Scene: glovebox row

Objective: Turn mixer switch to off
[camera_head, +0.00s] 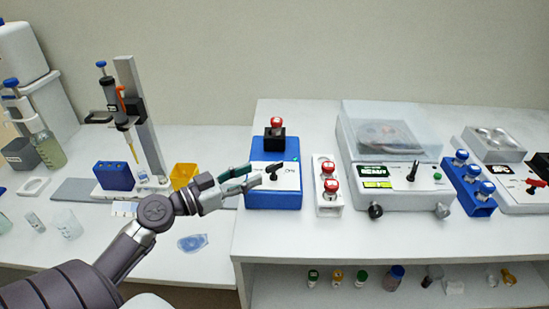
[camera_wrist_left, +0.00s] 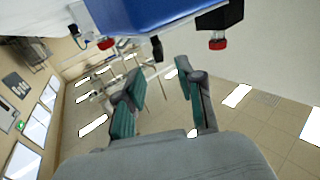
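The mixer (camera_head: 262,202) is a blue box with a white sloped front panel, and a black holder with a red-capped vial stands on its top. A black lever switch (camera_head: 273,172) sticks out of the panel, tilted up to the right. The panel's lettering is too small to read. My left gripper (camera_head: 254,177) is open and empty at the left side of the panel, just left of the switch. In the left wrist view, the mixer's blue body (camera_wrist_left: 150,12) is at the top. The black switch (camera_wrist_left: 157,48) lies beyond the spread fingers (camera_wrist_left: 165,90). My right gripper is not in view.
A white rack (camera_head: 325,205) with red-capped vials stands close right of the mixer. Beyond it are a white centrifuge (camera_head: 400,197) and a blue rack (camera_head: 470,200). A pipette stand (camera_head: 140,110) and a yellow box (camera_head: 184,174) are on the left bench.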

